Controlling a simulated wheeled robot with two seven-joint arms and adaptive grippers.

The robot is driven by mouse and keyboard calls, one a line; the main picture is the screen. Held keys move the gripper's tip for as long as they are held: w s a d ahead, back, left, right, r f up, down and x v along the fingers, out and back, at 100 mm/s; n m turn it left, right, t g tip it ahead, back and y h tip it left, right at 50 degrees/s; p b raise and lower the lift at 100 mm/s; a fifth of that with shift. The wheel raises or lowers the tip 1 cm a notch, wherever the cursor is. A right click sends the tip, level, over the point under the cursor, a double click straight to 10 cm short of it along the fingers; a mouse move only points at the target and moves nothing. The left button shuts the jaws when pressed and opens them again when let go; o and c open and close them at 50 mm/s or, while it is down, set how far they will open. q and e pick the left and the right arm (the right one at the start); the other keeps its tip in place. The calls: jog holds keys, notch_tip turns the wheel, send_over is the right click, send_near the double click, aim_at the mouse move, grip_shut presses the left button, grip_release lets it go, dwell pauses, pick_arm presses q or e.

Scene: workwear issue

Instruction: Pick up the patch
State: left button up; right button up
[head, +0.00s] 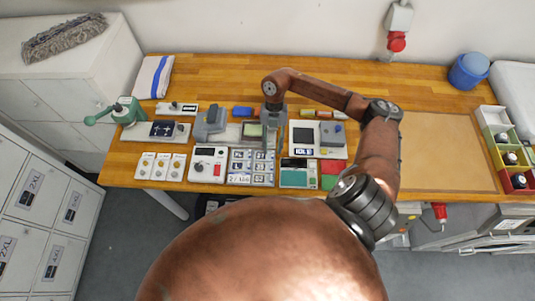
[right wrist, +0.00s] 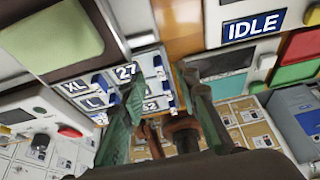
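My right gripper (head: 268,145) reaches down over the middle of the bench, above a rack of labelled tiles (head: 240,168). In the right wrist view its two fingers (right wrist: 160,100) stand apart with a gap between them, and I see nothing held. The rack (right wrist: 85,92) shows tiles marked XL, L, 27 and other numbers just beyond the fingertips. A green pad (head: 252,130) lies behind the rack, partly hidden by the gripper; a green pad also shows in the right wrist view (right wrist: 55,38). I cannot tell which piece is the patch. My left gripper is not in view.
A device with an IDLE display (head: 303,152) stands right of the gripper, with red (head: 335,166) and green (head: 329,182) pads near it. A white control box (head: 207,164) stands left. A brown mat (head: 440,150) leaves free room at right. A green clamp (head: 124,110) stands at left.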

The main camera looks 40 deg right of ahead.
jog(key=shift+x, duration=1.05)
grip_shut()
jog(key=shift+r, duration=0.1)
